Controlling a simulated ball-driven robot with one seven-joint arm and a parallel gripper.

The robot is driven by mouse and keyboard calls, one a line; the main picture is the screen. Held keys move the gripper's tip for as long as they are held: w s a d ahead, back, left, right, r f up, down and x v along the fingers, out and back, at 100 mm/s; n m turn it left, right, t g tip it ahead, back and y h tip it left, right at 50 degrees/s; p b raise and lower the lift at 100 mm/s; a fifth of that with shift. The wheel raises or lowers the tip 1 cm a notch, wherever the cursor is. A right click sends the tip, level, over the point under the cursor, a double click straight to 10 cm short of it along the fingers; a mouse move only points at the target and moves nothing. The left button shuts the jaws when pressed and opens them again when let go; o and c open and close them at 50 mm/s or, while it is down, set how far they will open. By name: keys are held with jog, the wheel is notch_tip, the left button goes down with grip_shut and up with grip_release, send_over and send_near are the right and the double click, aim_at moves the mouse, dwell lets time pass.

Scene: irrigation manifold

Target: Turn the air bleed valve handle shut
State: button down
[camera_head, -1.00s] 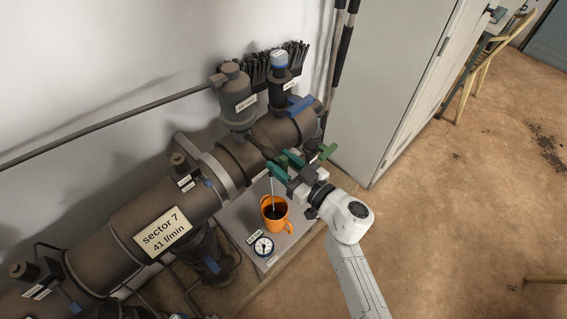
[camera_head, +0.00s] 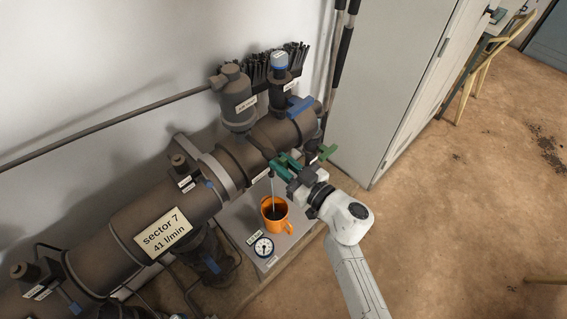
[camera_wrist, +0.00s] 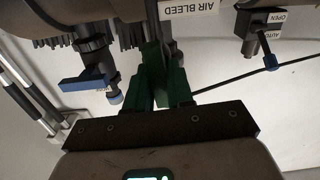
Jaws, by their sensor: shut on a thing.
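The "AIR BLEED" label (camera_wrist: 195,8) shows at the top of the wrist view. Below and left of it, a green valve handle (camera_wrist: 152,62) stands between the green fingers of my gripper (camera_wrist: 155,88). The fingers are shut on the handle and hide part of it. In the head view my gripper (camera_head: 284,166) is at the front of the big pipe, above an orange mug (camera_head: 276,215). A thin pale stream (camera_head: 272,190) runs down into the mug, which holds dark liquid. The valve body is mostly hidden in the head view.
A lighter green handle-like piece (camera_head: 328,152) sticks out right of my gripper. A gauge (camera_head: 263,246) lies beside the mug on the grey plate. A blue handle (camera_head: 300,106) is on the pipe behind. A tall cabinet (camera_head: 385,80) stands right; open floor lies in front.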

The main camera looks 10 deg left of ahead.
jog(key=n, duration=0.4)
jog(key=shift+s, duration=0.1)
jog(key=n, duration=0.4)
jog(key=shift+s+a+f, duration=0.1)
jog(key=shift+a+f, duration=0.05)
jog(key=n+b, duration=0.1)
jog(key=n, duration=0.4)
jog(key=shift+f, duration=0.15)
jog(key=shift+s+f+n+b, duration=0.1)
jog(key=shift+n+b, duration=0.7)
jog(key=shift+n, duration=1.4)
jog(key=c, duration=1.1)
grip_release()
jog(key=v, duration=1)
jog(key=shift+s+d+p, duration=0.25)
jog(key=shift+d+p, duration=0.05)
jog(key=shift+p, duration=0.05)
